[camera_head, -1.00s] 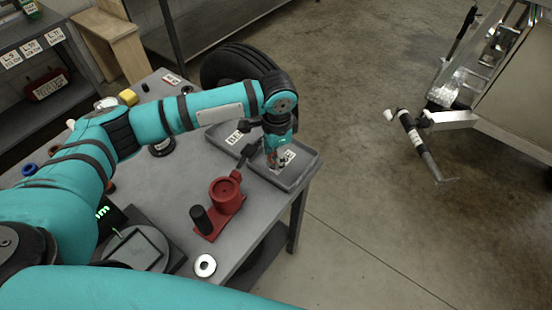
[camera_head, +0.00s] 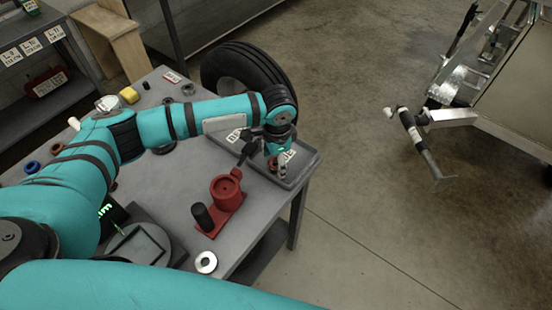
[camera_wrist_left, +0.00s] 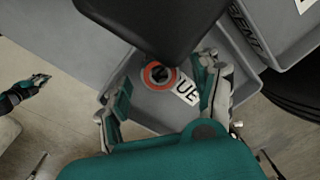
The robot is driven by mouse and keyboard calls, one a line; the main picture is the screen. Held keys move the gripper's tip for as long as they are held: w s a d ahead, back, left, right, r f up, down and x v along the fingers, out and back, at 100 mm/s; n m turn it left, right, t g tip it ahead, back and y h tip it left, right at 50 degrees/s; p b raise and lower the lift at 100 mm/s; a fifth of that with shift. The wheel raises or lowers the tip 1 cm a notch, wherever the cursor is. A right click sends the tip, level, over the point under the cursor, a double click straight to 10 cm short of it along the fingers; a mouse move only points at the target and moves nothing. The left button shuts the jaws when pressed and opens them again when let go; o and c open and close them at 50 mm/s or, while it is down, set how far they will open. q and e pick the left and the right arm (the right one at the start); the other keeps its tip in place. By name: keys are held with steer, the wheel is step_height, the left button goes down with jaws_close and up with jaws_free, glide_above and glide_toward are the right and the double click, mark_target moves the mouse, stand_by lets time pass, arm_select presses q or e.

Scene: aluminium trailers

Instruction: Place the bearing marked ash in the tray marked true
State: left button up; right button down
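A bearing with an orange-red ring and dark centre (camera_wrist_left: 160,75) lies in the right-hand grey tray (camera_head: 309,160). It is beside a white label ending in "UE" (camera_wrist_left: 186,88); the label's start is hidden. No marking on the bearing is readable. My left gripper (camera_head: 281,162) is low over this tray. In the wrist view its fingers (camera_wrist_left: 163,98) are spread, with the bearing showing between them, apparently not gripped. The other tray has a label ending in "ENT" (camera_wrist_left: 246,27). What seems to be my right gripper (camera_wrist_left: 28,92) shows small at the left; its fingers are unclear.
A red fixture (camera_head: 227,191) with a black cylinder (camera_head: 203,217) stands in front of the trays. A metal ring (camera_head: 206,262) lies at the near table edge, beside a scale (camera_head: 142,247). A tyre (camera_head: 243,66) stands behind the table. More rings lie at the left (camera_head: 31,167).

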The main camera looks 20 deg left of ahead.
arm_select(q)
step_height(320, 180, up, 12)
steer(key=b, duration=0.1)
steer(key=shift+s+d+r+b, duration=0.15)
steer(key=shift+s+d+b, duration=0.05)
steer(key=shift+s+b, duration=0.15)
stand_by(0.4)
